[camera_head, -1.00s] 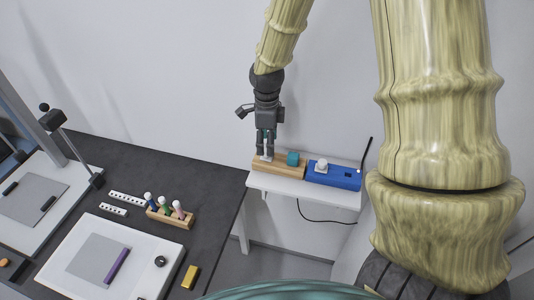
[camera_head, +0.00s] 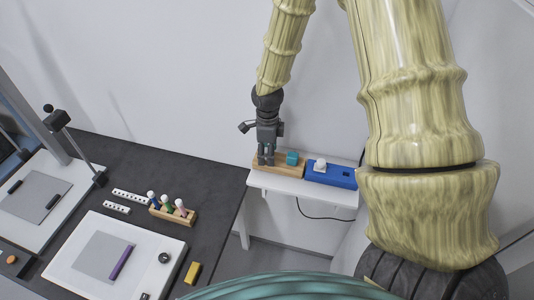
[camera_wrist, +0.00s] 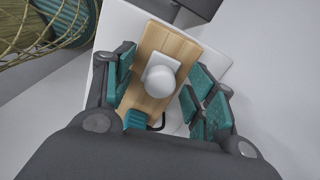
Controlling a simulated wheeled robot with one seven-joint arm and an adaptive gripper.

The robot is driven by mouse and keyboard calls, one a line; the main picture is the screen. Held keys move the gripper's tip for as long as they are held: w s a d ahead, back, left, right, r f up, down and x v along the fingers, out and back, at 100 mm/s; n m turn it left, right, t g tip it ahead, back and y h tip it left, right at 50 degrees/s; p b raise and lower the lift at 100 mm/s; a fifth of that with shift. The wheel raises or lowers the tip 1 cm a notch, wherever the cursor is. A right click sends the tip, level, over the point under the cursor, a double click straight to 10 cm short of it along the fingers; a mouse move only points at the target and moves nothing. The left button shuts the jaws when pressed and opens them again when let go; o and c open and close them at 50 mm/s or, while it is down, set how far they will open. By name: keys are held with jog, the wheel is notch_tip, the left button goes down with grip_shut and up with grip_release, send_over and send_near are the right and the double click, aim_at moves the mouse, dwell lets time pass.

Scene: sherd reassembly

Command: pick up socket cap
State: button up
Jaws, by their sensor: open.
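A white cap with a round knob on a square base (camera_wrist: 162,78), which I take for the socket cap, sits on a wooden block (camera_wrist: 182,47) in the wrist view. My gripper (camera_wrist: 165,86) is open, with its teal-padded fingers on either side of the block and the cap between them, apart from the knob. In the head view my gripper (camera_head: 266,161) points down at the left end of the wooden block (camera_head: 280,167), and its fingers hide the cap there.
A teal cube (camera_head: 292,158) stands on the block, right of my gripper. A blue box (camera_head: 332,175) with a white knob (camera_head: 320,164) is beside it on the white shelf (camera_head: 290,188). The dark table (camera_head: 218,185) at left holds a wooden rack (camera_head: 172,214) with several pegs.

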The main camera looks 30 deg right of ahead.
jog(key=c, duration=1)
jog(key=shift+r, duration=0.1)
